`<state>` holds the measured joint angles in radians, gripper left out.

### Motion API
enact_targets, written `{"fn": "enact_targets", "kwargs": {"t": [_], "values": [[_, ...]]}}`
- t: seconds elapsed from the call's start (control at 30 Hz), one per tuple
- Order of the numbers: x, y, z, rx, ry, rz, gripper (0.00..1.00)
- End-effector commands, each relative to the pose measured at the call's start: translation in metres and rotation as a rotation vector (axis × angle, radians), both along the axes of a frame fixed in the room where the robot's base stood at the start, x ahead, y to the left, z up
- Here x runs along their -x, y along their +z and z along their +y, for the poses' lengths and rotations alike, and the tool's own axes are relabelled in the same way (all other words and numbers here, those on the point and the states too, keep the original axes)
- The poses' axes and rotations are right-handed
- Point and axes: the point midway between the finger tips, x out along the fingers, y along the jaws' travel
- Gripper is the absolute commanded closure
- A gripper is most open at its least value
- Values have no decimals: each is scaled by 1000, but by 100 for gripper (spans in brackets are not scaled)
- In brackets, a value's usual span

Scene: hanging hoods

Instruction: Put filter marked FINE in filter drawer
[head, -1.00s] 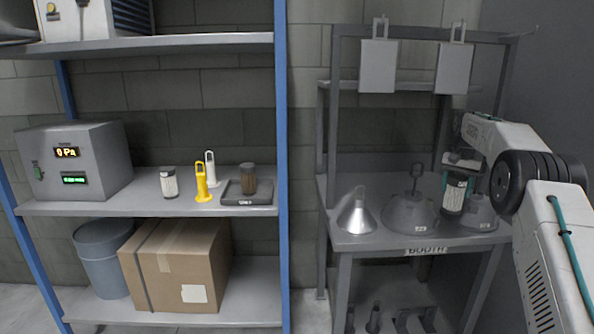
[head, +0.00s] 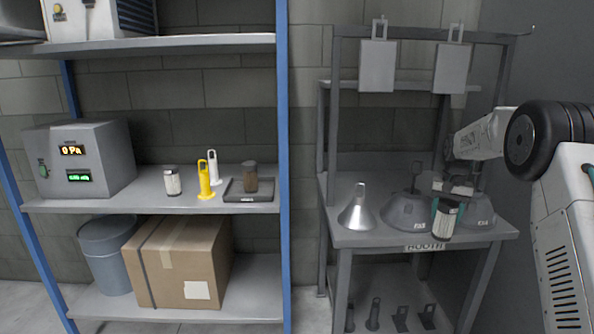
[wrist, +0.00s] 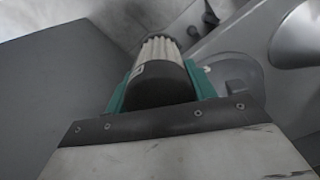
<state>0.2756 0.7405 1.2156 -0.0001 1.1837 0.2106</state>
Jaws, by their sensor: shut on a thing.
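My gripper (head: 449,205) is shut on a pale pleated filter (head: 444,224) with dark end caps. The teal fingers are on either side of it, and it is held in front of the booth table's hoods. In the wrist view the filter (wrist: 160,65) points away from the gripper, its dark cap between the fingers. Its label is too small to read. A similar pale filter (head: 172,182) stands on the left shelf. I cannot make out a filter drawer.
The booth table (head: 345,240) carries a shiny cone (head: 357,212) and grey hoods (head: 405,212). Two plates (head: 377,66) hang above. The left shelf (head: 110,204) holds a grey box with displays (head: 85,160), a yellow handled piece (head: 206,182) and a white one (head: 213,165).

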Motion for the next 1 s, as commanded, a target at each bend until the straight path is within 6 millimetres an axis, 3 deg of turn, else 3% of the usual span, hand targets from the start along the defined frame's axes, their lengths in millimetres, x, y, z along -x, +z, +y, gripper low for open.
{"fn": "enact_targets", "kwargs": {"t": [0.4,0.6,0.77,1.0], "values": [[129,-122,130,-1,315,6,78],[177,-169,179,-1,436,5,78],[194,-186,196,0,480,2,78],[197,-190,199,0,488,1,78]]}}
